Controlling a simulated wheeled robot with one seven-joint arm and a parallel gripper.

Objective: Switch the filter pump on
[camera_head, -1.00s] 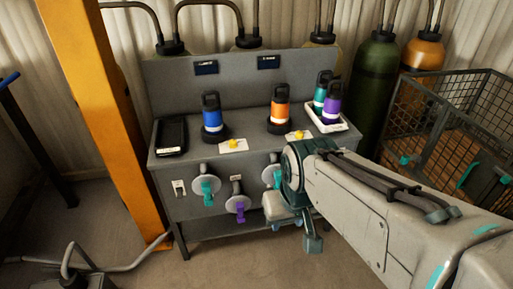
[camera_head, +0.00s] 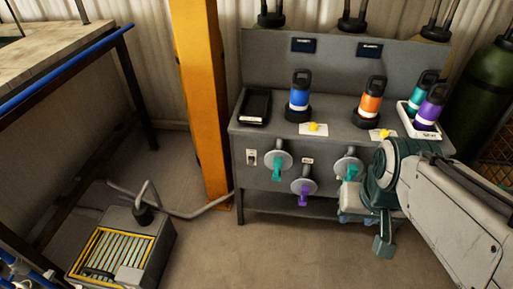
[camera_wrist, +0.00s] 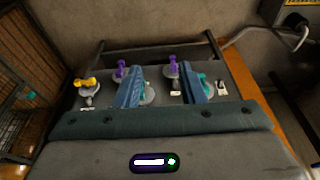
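A grey box (camera_head: 125,240) with a yellow-framed slatted panel (camera_head: 112,255), a black fitting and a grey hose stands on the floor at lower left; it may be the filter pump, but no label is readable. Its corner with the black fitting also shows at upper right in the wrist view (camera_wrist: 297,20). A small white switch (camera_head: 251,157) is on the left of the grey bench's front; its setting is too small to tell. It also shows in the wrist view (camera_wrist: 222,87). My gripper (camera_wrist: 160,88) is open and empty, its two blue fingers apart, facing the bench front.
The grey bench (camera_head: 330,135) carries teal and purple valve handles (camera_head: 303,187), several bottles and a black tray (camera_head: 255,106). An orange post (camera_head: 205,90) stands beside it. A workbench (camera_head: 50,45) is at left. Floor in front is clear.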

